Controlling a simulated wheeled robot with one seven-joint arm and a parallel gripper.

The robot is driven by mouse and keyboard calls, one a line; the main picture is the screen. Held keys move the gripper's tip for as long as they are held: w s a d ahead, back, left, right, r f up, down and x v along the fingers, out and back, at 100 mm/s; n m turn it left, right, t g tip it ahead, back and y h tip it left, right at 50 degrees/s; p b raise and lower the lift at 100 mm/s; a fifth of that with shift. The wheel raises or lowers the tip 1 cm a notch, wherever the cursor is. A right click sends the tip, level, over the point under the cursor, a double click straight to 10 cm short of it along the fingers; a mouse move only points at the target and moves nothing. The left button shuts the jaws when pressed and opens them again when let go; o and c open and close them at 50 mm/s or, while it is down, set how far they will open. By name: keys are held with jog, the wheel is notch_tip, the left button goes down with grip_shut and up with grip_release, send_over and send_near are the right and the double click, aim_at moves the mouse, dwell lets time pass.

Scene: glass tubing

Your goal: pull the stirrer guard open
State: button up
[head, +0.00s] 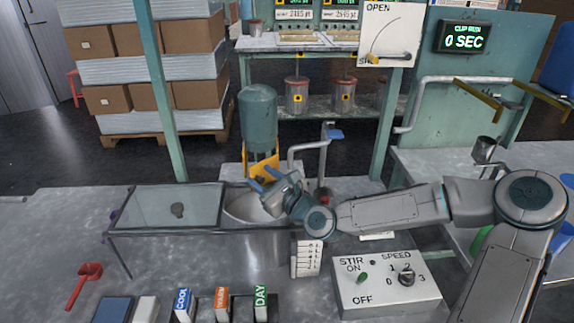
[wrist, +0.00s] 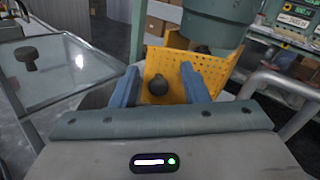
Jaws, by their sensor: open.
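The stirrer guard looks to be the yellow perforated plate (head: 268,163) under the teal stirrer housing (head: 258,115), behind the basin. It also shows in the wrist view (wrist: 174,66), with a round black knob (wrist: 158,85) on its face. My gripper (head: 263,178) is open in front of the plate. In the wrist view my blue fingers (wrist: 159,69) stand either side of the knob, which appears between them. Whether they touch it or the plate cannot be told.
A glass lid (head: 150,205) with a dark knob lies left of the basin. A bent grey pipe (head: 308,150) stands close on the right. The STIR/SPEED control box (head: 385,288) sits in front of my arm. A red scoop (head: 84,283) lies at front left.

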jog(key=s+d+r+p, duration=0.2)
jog(key=d+r, duration=0.8)
jog(key=d, duration=0.1)
jog(key=shift+d, duration=0.2)
